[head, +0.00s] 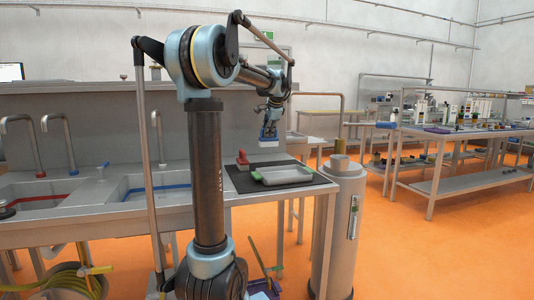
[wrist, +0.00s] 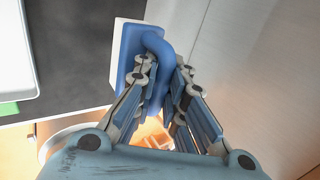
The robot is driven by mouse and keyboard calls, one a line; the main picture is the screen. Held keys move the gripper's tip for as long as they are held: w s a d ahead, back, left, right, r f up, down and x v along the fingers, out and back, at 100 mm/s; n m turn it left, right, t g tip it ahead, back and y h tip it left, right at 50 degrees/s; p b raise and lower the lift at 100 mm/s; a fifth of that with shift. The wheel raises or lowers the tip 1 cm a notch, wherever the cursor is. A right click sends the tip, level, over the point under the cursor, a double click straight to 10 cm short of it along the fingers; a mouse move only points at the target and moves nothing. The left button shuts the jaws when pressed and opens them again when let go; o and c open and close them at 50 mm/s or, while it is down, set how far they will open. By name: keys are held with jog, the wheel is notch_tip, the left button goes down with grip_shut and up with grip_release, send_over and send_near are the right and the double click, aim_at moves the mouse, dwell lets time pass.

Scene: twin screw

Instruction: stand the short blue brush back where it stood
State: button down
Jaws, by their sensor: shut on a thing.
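The short blue brush (head: 269,132) has a blue body and handle with a pale white bristle block below. My gripper (head: 271,116) is shut on its handle and holds it in the air above the back of the dark mat (head: 236,184). In the wrist view, the brush (wrist: 158,48) sits between the fingers of my gripper (wrist: 163,78), with its pale block to the left. The bristle tips are not clearly seen.
A red brush (head: 242,158) stands on the mat's back left. A grey tray (head: 285,175) with green ends lies on the mat. Sinks (head: 150,188) with taps are at left. A grey cylinder (head: 338,215) stands right of the counter.

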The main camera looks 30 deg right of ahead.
jog(key=shift+f, duration=4.8)
jog(key=c, duration=1.6)
grip_release()
jog(key=shift+c, duration=0.2)
jog(key=shift+s, duration=0.1)
jog(key=v, duration=1.2)
